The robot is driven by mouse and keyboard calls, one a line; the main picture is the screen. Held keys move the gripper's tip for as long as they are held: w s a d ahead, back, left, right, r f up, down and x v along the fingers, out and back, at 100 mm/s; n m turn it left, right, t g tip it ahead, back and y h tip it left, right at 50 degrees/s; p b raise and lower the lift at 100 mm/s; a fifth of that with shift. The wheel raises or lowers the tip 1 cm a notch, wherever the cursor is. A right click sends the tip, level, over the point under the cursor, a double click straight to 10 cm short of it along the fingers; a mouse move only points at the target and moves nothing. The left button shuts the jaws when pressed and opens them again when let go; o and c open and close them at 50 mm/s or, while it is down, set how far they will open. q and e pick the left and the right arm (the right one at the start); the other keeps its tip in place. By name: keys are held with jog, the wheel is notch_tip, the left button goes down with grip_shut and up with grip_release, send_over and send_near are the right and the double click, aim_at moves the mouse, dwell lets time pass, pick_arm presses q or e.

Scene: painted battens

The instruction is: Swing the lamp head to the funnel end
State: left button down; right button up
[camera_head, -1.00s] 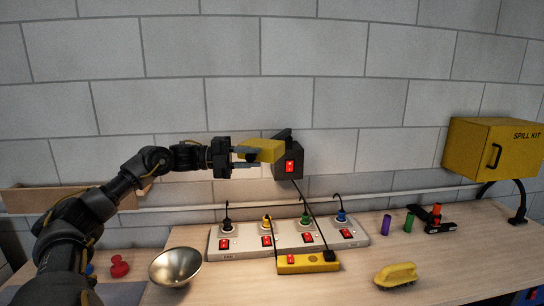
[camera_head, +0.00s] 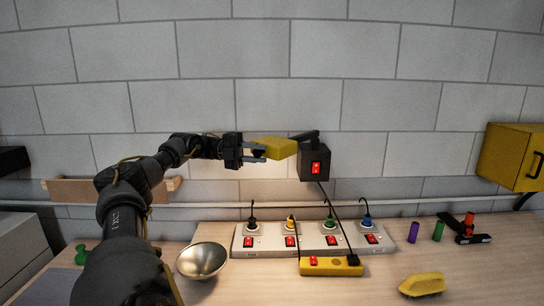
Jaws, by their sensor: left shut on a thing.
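The yellow lamp head (camera_head: 276,147) is joined by a short dark arm to a black wall box (camera_head: 314,163) with a red switch. It sticks out to the left of the box, above the bench. My left gripper (camera_head: 262,152) reaches in from the left and is shut on the lamp head's left end. The fingers hide part of that end. My right gripper is out of view.
A white power strip (camera_head: 312,238) with several plugs and a yellow switch bar (camera_head: 330,266) lie below the lamp. A yellow brush (camera_head: 423,284), purple cylinder (camera_head: 414,232) and green cylinder (camera_head: 438,230) are at right. A yellow cabinet (camera_head: 505,157) hangs at far right.

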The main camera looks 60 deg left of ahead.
pick_arm(q)
jog(key=shift+a, duration=0.25)
jog(key=c, duration=1.2)
grip_release()
jog(key=shift+s, duration=0.1)
jog(key=shift+p+v, duration=3.05)
jog(key=shift+v, duration=2.4)
